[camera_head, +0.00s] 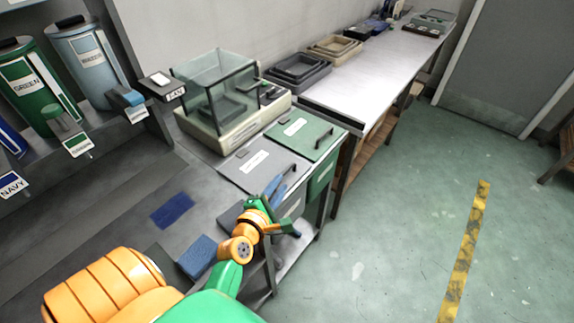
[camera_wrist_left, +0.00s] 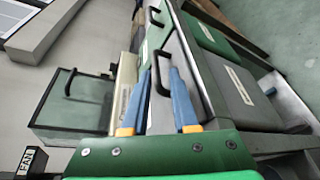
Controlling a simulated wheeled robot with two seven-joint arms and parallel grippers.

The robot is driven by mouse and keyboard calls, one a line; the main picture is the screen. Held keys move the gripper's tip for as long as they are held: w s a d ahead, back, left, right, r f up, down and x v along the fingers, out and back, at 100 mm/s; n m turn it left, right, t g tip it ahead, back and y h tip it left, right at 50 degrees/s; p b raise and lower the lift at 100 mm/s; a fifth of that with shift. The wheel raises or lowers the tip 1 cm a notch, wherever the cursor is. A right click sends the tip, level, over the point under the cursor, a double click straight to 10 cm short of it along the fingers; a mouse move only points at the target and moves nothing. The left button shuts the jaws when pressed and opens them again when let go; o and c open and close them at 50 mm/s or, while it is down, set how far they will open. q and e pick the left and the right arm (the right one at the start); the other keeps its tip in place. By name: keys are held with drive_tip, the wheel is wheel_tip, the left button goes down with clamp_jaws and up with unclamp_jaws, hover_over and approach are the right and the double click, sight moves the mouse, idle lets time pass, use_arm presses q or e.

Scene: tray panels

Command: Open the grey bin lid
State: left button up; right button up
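The grey bin lid (camera_head: 243,172) lies flat and closed on the workbench, with a white label and a dark handle on its right edge. The green bin lid (camera_head: 303,136) is closed just behind it. My left gripper (camera_head: 283,180) has its blue fingers apart at the grey lid's handle. In the left wrist view the open fingers (camera_wrist_left: 160,74) lie one on each side of the black handle (camera_wrist_left: 159,72), with a gap to each side. Whether the fingertips reach below the handle's bar is unclear. My right gripper is in neither view.
A glass tank (camera_head: 215,90) on a cream base stands behind the bins. Labelled canisters, one green (camera_head: 38,85), stand on a shelf at left. A blue block (camera_head: 198,256) and a navy mat (camera_head: 173,210) lie on the bench. The floor at right is clear.

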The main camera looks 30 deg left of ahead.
sight(284, 171)
use_arm(q)
drive_tip(key=shift+w+a+n, duration=0.15)
drive_tip(key=shift+a+n, duration=0.25)
drive_tip(key=x, duration=0.6)
drive_tip(key=shift+b, duration=0.3)
drive_tip(key=shift+r, duration=0.1)
clamp_jaws()
drive_tip(key=shift+r, duration=0.1)
idle(0.4)
